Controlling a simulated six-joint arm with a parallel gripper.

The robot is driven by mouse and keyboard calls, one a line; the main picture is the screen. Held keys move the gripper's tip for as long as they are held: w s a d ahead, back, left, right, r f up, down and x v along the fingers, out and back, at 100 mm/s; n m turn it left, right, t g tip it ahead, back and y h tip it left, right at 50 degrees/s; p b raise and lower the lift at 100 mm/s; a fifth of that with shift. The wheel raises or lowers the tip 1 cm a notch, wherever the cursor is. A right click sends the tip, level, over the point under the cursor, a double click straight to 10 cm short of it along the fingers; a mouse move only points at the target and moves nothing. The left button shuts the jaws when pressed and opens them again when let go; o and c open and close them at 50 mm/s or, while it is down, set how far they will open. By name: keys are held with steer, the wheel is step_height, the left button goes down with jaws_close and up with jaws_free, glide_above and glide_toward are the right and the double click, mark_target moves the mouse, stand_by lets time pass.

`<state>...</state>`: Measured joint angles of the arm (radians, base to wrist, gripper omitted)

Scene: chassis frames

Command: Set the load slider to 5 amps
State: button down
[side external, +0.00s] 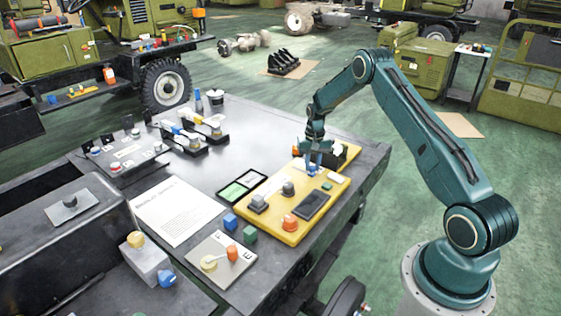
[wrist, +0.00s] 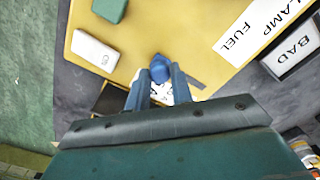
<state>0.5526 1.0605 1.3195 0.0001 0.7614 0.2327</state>
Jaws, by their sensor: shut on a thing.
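A yellow panel (side external: 268,224) lies on the dark table and carries several controls. A small blue knob (side external: 314,170), apparently the load slider's, sits near the panel's far end. My gripper (side external: 315,163) points down at it. In the wrist view the blue knob (wrist: 160,67) is between the tips of my gripper (wrist: 158,78), which is shut on it. A dark grey slot (wrist: 190,79) runs to the right of the knob. A white scale strip (wrist: 180,97) is partly hidden behind my fingers, and its numbers cannot be read.
On the panel are an orange knob (side external: 290,223), a dark screen (side external: 312,206), a green block (side external: 327,186) and a white block (wrist: 96,50). A card reading LAMP FUEL (wrist: 258,28) and a BAD tile (wrist: 293,50) lie beside my gripper. A paper sheet (side external: 178,212) lies further left.

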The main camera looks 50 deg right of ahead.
steer(key=shift+w, duration=1.2)
steer(key=c, duration=1.2)
jaws_free()
steer(key=shift+r, duration=0.1)
step_height(320, 180, up, 14)
steer(key=shift+f, duration=0.2)
steer(key=shift+r, duration=0.1)
